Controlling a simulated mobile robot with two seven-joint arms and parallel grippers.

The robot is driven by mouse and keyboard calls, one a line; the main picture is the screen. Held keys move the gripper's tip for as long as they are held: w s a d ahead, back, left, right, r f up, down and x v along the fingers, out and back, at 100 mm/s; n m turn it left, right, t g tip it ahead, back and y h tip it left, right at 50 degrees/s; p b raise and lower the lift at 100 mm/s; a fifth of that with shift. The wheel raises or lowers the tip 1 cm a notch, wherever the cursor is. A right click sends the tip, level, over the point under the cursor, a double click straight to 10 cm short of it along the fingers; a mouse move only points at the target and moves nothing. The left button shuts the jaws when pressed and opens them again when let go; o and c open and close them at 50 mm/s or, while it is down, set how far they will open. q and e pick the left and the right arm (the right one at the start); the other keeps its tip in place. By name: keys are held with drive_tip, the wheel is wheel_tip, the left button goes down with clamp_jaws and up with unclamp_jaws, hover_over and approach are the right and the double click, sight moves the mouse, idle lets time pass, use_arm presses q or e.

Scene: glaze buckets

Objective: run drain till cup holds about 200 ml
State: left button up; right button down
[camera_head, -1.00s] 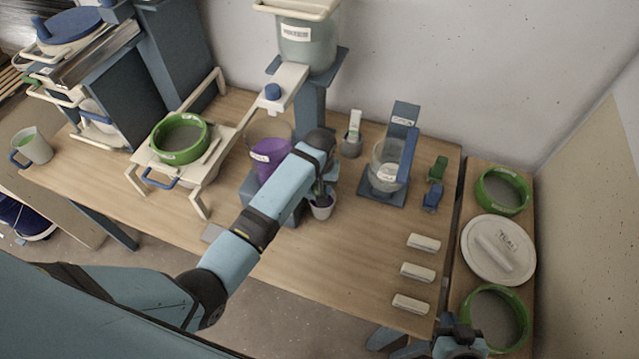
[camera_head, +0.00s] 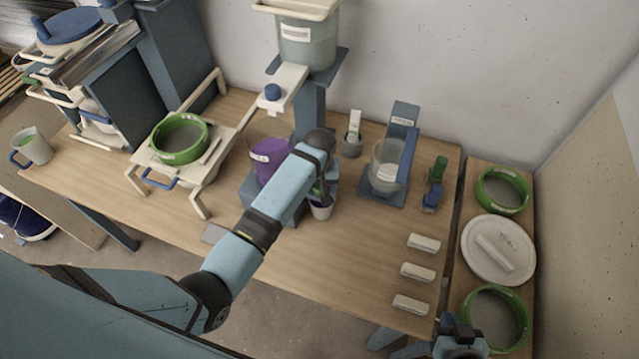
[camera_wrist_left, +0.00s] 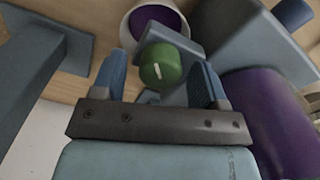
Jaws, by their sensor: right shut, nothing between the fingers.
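The drain's green knob (camera_wrist_left: 163,66), with a white mark, shows in the left wrist view. My left gripper (camera_wrist_left: 163,80) is open, with one finger on each side of the knob and visible gaps. A white cup (camera_head: 321,212) stands below it at the bench; the left wrist view shows purple liquid in the cup (camera_wrist_left: 158,20). The clear bucket of purple glaze (camera_head: 268,158) is just left of my left gripper (camera_head: 324,188), whose fingers are mostly hidden by my arm in the head view. My right gripper (camera_head: 458,335) is shut and empty at the lower right.
A clear jug (camera_head: 386,168) stands on a blue stand to the right. Several white blocks (camera_head: 418,272) lie at the front right. A green sieve (camera_head: 180,139) sits on a cream rack at left. Green rings and a white lid (camera_head: 498,250) lie on the side shelf.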

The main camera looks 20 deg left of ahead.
use_arm(q)
wheel_tip(320, 180, up, 14)
drive_tip(key=b, duration=0.1)
idle(0.5)
idle(0.5)
wheel_tip(320, 180, down, 14)
drive_tip(key=shift+r+p, duration=0.1)
drive_tip(key=shift+p, duration=0.4)
drive_tip(key=shift+c, duration=0.5)
drive_tip(key=c, duration=0.8)
